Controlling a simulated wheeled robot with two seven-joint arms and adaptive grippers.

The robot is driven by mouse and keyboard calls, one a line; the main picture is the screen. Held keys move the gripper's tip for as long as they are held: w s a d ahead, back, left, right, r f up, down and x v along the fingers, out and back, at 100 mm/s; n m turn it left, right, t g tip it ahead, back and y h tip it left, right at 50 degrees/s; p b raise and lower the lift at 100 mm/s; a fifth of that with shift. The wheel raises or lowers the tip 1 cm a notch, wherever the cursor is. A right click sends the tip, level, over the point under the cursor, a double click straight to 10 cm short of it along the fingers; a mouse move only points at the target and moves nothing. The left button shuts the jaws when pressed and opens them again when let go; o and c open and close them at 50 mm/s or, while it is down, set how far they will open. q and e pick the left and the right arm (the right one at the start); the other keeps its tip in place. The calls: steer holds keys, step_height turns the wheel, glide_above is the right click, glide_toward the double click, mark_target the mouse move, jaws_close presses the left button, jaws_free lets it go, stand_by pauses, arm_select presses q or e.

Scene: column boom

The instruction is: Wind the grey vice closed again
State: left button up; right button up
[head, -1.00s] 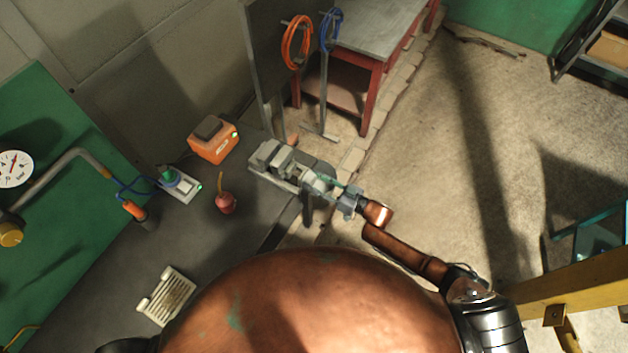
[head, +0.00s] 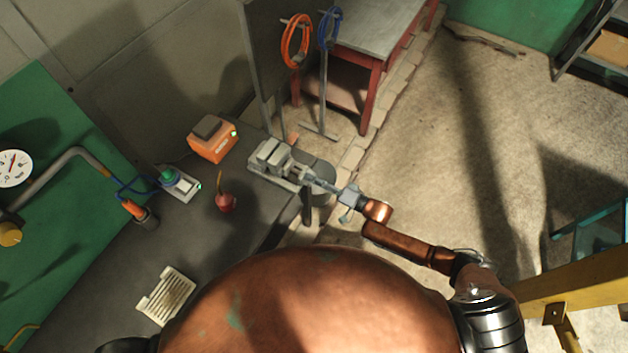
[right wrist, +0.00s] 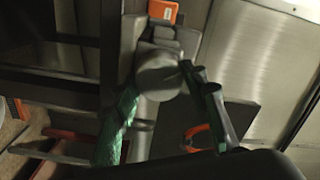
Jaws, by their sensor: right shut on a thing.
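The grey vice (head: 275,160) is fixed at the right end of the dark bench, its screw end pointing right over the bench edge. My right gripper (head: 325,187) is at that screw end, shut on the vice handle. The fingers cover most of the handle. In the right wrist view my green-padded fingers (right wrist: 158,108) stand on either side of the vice's round grey end (right wrist: 158,76). The exact contact is hard to see there. The gap between the jaws is too small to judge. My left gripper is not in view.
On the bench are an orange box (head: 212,142), a small red object (head: 226,202), a green-button switch (head: 178,186) and a pale slotted block (head: 167,295). A red-legged table (head: 385,40) stands behind. Orange (head: 297,42) and blue cable coils hang nearby.

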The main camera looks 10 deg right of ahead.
steer(key=shift+f+m+b, duration=0.15)
steer(key=shift+m+b, duration=0.95)
steer(key=shift+m, duration=2.4)
steer(key=o, duration=1.2)
steer(key=shift+c, duration=0.2)
steer(key=v, duration=1.2)
